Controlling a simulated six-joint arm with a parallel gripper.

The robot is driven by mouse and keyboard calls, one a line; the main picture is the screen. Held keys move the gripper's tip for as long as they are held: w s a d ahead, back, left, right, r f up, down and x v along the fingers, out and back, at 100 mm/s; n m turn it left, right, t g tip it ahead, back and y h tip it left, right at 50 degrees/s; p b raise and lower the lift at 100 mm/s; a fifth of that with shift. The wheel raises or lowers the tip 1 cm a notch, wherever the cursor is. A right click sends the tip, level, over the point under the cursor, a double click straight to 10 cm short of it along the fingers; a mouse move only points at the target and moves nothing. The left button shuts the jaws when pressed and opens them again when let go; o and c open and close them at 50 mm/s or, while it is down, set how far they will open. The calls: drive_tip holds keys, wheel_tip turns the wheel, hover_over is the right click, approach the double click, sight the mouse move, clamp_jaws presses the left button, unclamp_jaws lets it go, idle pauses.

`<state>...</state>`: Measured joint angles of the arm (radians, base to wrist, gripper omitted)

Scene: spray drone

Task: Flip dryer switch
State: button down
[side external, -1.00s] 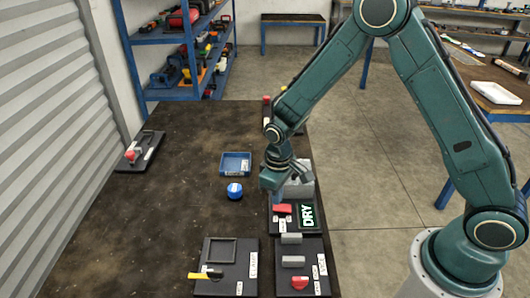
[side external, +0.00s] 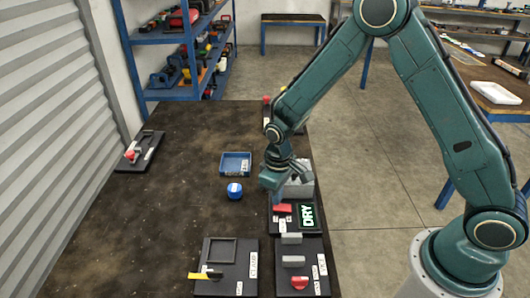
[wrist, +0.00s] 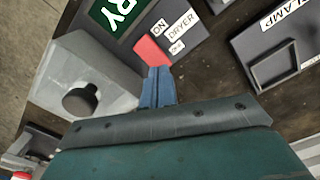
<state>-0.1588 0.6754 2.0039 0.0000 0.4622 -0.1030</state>
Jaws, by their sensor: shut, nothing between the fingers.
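The dryer switch is a small red rocker (side external: 282,208) on a dark panel (side external: 274,226) near the table's right edge. In the wrist view the red rocker (wrist: 151,51) sits beside white labels, one reading DRYER (wrist: 181,25). A green sign reading DRY (side external: 307,215) is right of the switch. My gripper (side external: 278,199) is shut and empty, pointing down at the switch. In the wrist view its blue fingertips (wrist: 158,71) are right at the rocker's near edge and overlap it. I cannot tell whether they touch it.
A grey block (side external: 299,186) with a dark round knob (wrist: 80,99) stands close beside my gripper. The clamp panel (side external: 235,258) is in front. The table's left middle is clear.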

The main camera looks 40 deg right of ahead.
drive_tip(key=shift+f, duration=0.95)
idle(1.4)
drive_tip(key=shift+r, duration=3.5)
